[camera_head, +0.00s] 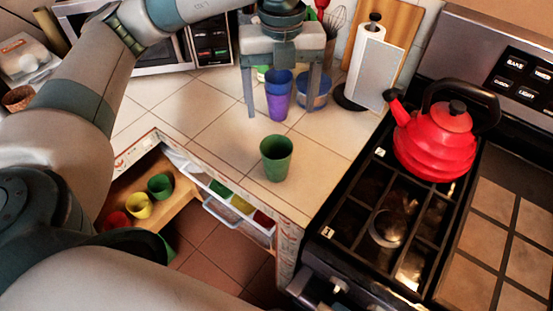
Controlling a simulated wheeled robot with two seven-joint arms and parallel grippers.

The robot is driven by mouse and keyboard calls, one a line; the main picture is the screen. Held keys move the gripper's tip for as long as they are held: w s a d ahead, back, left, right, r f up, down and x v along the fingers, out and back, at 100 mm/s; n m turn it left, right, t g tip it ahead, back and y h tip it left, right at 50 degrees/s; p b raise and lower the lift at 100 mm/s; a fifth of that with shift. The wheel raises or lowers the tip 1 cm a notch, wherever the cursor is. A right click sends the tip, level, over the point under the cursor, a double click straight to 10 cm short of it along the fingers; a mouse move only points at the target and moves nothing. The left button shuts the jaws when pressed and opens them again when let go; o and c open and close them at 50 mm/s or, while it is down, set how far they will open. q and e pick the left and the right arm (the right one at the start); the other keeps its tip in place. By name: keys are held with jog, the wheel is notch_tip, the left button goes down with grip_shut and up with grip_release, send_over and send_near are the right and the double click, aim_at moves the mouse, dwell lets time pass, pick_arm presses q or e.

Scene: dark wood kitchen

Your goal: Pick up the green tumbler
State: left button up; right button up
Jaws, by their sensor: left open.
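A green tumbler (276,158) stands upright on the tiled counter (215,110), near its front edge and left of the stove. My left gripper (281,105) hangs over the counter behind the tumbler, fingers pointing down. Its two fingers are spread apart. A purple tumbler with a blue upper part (279,100) shows between the fingers; whether they touch it I cannot tell. The green tumbler is apart from the gripper. My right gripper is not in view.
A red kettle (434,140) stands on the black stove at right. A paper towel roll (366,62) and a blue bowl (313,95) are at the back. An open drawer (185,197) at lower left holds several coloured cups. Counter left of the green tumbler is clear.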

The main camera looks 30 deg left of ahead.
pick_arm(q)
notch_tip(320, 180, down, 3)
jog(key=p, duration=0.2)
send_near(276, 148)
jog(key=shift+s+d+f, duration=0.65)
jog(key=shift+s+d, duration=0.35)
jog(key=shift+s+a+f+p, duration=0.15)
jog(key=shift+f+p, duration=0.35)
jog(key=shift+p, duration=0.3)
jog(key=f, duration=0.1)
jog(key=f+p, duration=0.1)
jog(key=f, duration=0.1)
jog(key=shift+s+a, duration=0.15)
jog(key=shift+s, duration=0.1)
jog(key=shift+w+f+p, duration=0.1)
jog(key=shift+f+p, duration=0.2)
jog(key=shift+f, duration=0.3)
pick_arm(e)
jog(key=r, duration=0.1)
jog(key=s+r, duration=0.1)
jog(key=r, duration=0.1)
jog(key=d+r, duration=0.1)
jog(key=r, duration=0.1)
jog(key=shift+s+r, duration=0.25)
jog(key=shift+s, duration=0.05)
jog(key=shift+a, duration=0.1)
pick_arm(q)
jog(key=c, duration=1.4)
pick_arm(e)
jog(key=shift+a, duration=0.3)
